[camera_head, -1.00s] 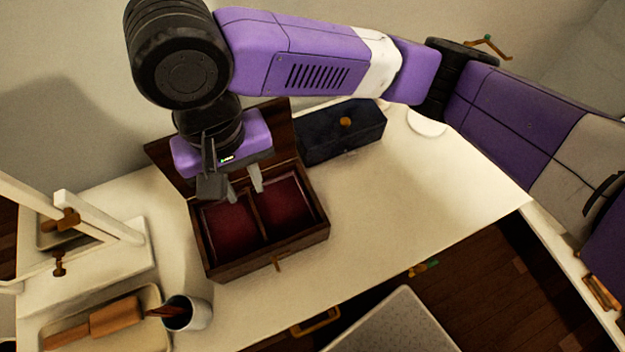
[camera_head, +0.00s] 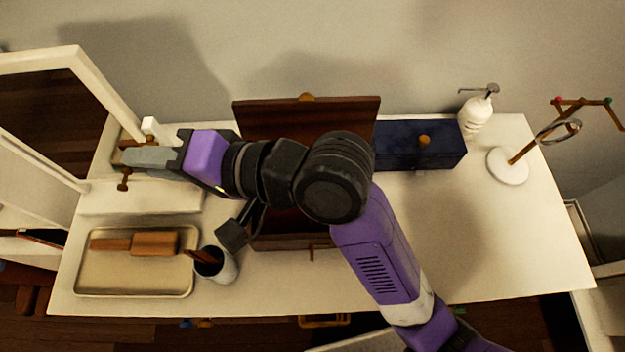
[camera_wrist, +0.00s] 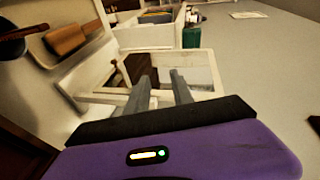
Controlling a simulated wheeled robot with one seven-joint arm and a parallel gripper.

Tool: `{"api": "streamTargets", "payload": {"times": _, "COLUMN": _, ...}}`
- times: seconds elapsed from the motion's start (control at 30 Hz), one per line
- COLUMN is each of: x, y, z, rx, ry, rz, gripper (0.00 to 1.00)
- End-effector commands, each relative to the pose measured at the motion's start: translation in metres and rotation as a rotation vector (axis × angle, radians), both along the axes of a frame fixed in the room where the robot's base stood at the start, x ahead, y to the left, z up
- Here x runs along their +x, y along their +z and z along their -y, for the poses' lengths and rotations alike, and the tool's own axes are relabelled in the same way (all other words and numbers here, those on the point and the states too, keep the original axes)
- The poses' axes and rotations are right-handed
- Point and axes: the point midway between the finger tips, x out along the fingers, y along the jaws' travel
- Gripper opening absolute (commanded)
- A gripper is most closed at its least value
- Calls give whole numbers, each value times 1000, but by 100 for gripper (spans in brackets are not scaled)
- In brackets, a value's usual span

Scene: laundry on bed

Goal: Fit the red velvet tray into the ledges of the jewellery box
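The jewellery box (camera_head: 290,242) stands on the white table with its dark wooden lid (camera_head: 270,112) raised at the back. My arm covers most of its inside, so the red velvet tray cannot be seen now. My gripper (camera_head: 142,160) is left of the box, in front of the white mirror stand. In the wrist view its two grey fingers (camera_wrist: 160,92) are apart with nothing between them, pointing toward the mirror.
A cream tray with a brown brush (camera_head: 155,243) and a cup (camera_head: 217,266) are at the front left. A navy box (camera_head: 420,146), a white pump bottle (camera_head: 477,115) and a stand (camera_head: 508,167) are at the right. The table's front right is clear.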

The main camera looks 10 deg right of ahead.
Motion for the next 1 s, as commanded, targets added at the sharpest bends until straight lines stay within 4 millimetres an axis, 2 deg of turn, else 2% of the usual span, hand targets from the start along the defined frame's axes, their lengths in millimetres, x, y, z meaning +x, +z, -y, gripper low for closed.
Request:
{"api": "streamTargets", "payload": {"times": 0.17, "x": 7, "y": -18, "z": 32, "rx": 82, "ry": -214, "rz": 69, "gripper": 29}}
{"api": "streamTargets", "payload": {"times": 0.27, "x": 6, "y": -37, "z": 59, "rx": 72, "ry": -343, "rz": 112, "gripper": 29}}
{"api": "streamTargets", "payload": {"times": 0.47, "x": -18, "y": -84, "z": 125, "rx": -60, "ry": -578, "rz": 195, "gripper": 29}}
{"api": "streamTargets", "payload": {"times": 0.57, "x": -42, "y": -108, "z": 161, "rx": -176, "ry": -670, "rz": 240, "gripper": 29}}
{"api": "streamTargets", "payload": {"times": 0.73, "x": -95, "y": -139, "z": 223, "rx": -434, "ry": -767, "rz": 333, "gripper": 29}}
{"api": "streamTargets", "payload": {"times": 0.87, "x": -138, "y": -149, "z": 265, "rx": -647, "ry": -782, "rz": 416, "gripper": 29}}
{"api": "streamTargets", "payload": {"times": 1.0, "x": -186, "y": -148, "z": 304, "rx": -881, "ry": -741, "rz": 522, "gripper": 29}}
